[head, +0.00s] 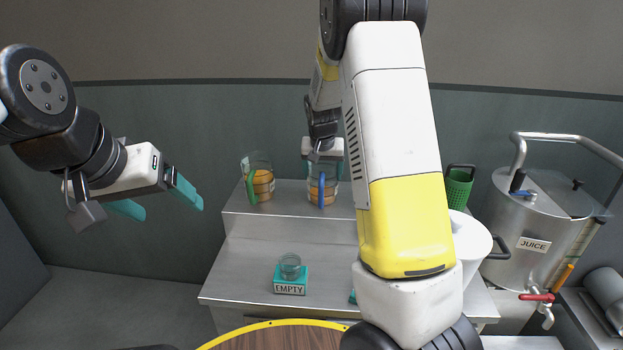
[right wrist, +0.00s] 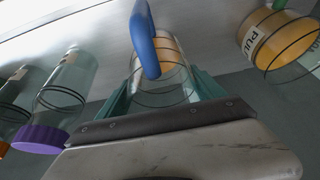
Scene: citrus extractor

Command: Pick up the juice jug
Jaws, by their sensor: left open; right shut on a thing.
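The clear jug with a blue handle and orange contents (head: 322,188) is on the upper step of the grey bench; I cannot tell whether its base touches the step. No label on it is readable. My right gripper (head: 322,158) comes down on it from above and behind. In the right wrist view the teal fingers of this gripper (right wrist: 162,90) are shut on the jug's two sides, with the blue handle (right wrist: 146,38) in front. My left gripper (head: 158,198) is open and empty in the air at the left, apart from everything.
A green-handled jug (head: 259,184) stands close left; its label starts "PUL" in the right wrist view (right wrist: 268,36). A purple-lidded jar (right wrist: 42,138) shows there too. A small glass sits on the "EMPTY" block (head: 290,287). The steel "JUICE" tank (head: 540,225) stands right. My arm hides mid-bench.

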